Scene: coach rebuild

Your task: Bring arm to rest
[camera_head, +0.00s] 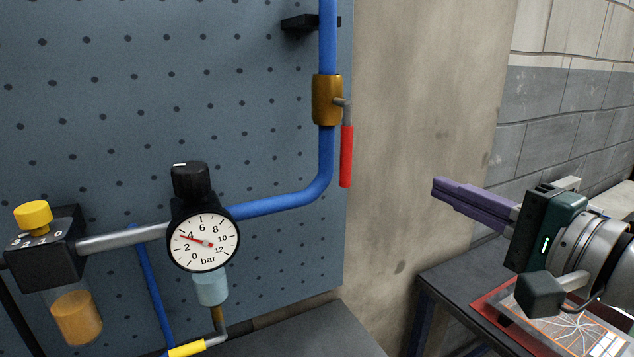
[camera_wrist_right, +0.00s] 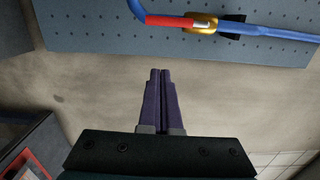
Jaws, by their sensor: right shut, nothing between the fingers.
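My right gripper (camera_head: 436,187) has purple fingers and comes in from the right in the head view. It points left, with its fingers shut and nothing between them. It is right of the red valve lever (camera_head: 346,156) and apart from it. In the right wrist view my right gripper (camera_wrist_right: 160,72) also shows shut, with the red lever (camera_wrist_right: 170,20) and the brass valve (camera_wrist_right: 202,22) beyond its tips. The lever hangs down beside the brass valve (camera_head: 326,100) on the blue pipe (camera_head: 326,150). My left gripper is in neither view.
A pressure gauge (camera_head: 203,242) marked in bar sits on the pegboard (camera_head: 110,120), its red needle near 4. A yellow-capped unit (camera_head: 45,248) is at left. Below my right arm is a dark table (camera_head: 455,280) with a red-edged item (camera_head: 490,300). Space before the bare wall (camera_head: 420,90) is free.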

